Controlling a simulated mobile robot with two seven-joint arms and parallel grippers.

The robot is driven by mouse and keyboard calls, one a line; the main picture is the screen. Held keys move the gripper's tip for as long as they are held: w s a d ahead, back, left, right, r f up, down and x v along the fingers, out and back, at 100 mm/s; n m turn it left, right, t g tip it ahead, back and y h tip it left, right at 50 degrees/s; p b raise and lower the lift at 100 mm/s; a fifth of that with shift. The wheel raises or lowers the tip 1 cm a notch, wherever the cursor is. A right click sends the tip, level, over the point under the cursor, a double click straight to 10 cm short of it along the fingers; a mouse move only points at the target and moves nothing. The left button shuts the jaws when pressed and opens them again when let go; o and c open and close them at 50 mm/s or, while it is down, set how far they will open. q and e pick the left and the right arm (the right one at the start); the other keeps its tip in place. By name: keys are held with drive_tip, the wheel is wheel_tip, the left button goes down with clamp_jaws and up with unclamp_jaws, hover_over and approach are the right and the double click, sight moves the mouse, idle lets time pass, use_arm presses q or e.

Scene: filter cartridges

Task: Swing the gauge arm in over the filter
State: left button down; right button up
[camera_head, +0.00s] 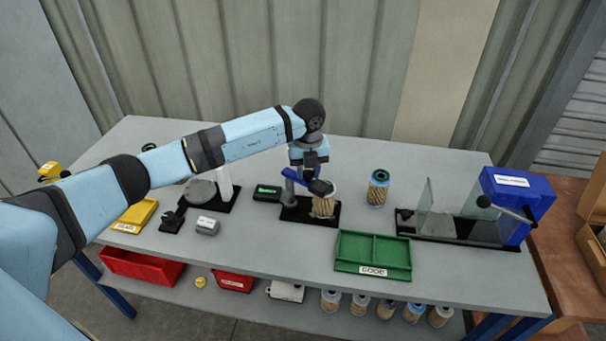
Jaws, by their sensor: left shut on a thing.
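The gauge is a small stand on a black base (296,213) near the middle of the table. A tan pleated filter (323,206) stands upright on the base. The blue gauge arm (293,178) reaches across to the right, and its dark end (320,187) appears over the filter's top. My left gripper (309,172) comes down from above and is shut on the gauge arm. The fingertips are small and partly hidden, so the exact hold is unclear. My right gripper is not in view.
Another filter (378,188) stands right of the gauge. A green tray (372,273) lies in front, a blue machine (518,205) with clear panels at right. A scale (201,191), grey block (207,226) and yellow tray (136,216) are left. A small display (266,193) sits beside the gauge.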

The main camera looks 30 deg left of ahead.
use_arm(q)
drive_tip(key=shift+w+a+r+n, duration=0.1)
drive_tip(key=shift+w+n, duration=0.6)
drive_tip(key=shift+n, duration=0.6)
drive_tip(key=shift+w+a+n, duration=0.1)
drive_tip(key=shift+w+n, duration=0.6)
drive_tip(key=shift+n, duration=0.6)
drive_tip(key=c, duration=0.8)
unclamp_jaws()
wheel_tip(320, 180, up, 14)
drive_tip(key=shift+f+b, duration=0.1)
drive_tip(key=shift+b, duration=0.85)
